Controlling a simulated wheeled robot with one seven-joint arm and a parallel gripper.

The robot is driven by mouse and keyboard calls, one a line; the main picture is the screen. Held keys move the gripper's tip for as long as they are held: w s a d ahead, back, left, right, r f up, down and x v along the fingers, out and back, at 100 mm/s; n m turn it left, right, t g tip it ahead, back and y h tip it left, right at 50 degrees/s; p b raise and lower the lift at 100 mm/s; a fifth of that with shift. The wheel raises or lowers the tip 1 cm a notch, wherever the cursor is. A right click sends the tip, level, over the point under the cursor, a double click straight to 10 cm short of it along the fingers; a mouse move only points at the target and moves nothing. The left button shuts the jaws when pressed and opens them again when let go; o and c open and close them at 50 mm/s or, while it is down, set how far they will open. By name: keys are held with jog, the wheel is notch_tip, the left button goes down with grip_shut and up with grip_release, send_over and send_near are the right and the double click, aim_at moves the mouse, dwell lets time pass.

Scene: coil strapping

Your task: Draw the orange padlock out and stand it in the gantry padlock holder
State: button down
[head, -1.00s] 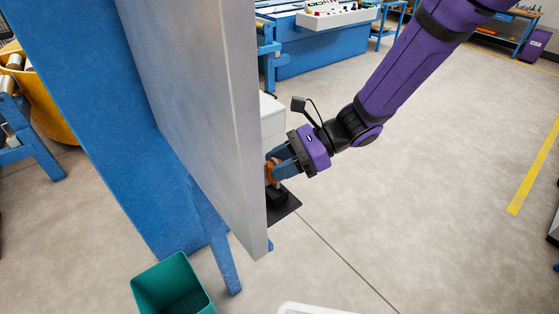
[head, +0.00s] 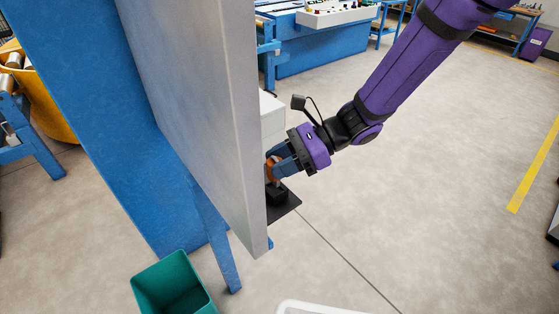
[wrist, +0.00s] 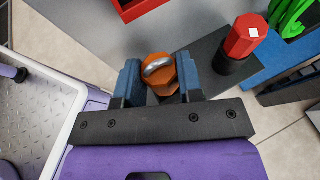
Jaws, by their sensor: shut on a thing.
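The orange padlock (wrist: 160,78) is between the two blue fingers of my gripper (wrist: 158,85) in the wrist view, its silver shackle facing the camera. The gripper is shut on it. In the head view the orange padlock (head: 271,170) is partly hidden by my gripper (head: 277,167) and the grey panel's edge. It is just above a black block (head: 278,194) on a black plate (head: 290,207). The padlock's lower end is hidden, so I cannot tell whether it touches the block. In the wrist view a red padlock (wrist: 241,37) stands in a black cup (wrist: 233,63) on the plate, to the right.
The tall grey panel (head: 205,110) stands close left of my gripper. A green bin (head: 172,285) is on the floor below. In the wrist view, a red tray (wrist: 140,8) and a green object (wrist: 290,18) are at the top. Floor to the right is clear.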

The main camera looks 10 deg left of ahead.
jog(key=shift+f, duration=1.85)
jog(key=c, duration=0.7)
grip_release()
jog(key=v, duration=1.1)
jog(key=shift+r, duration=0.15)
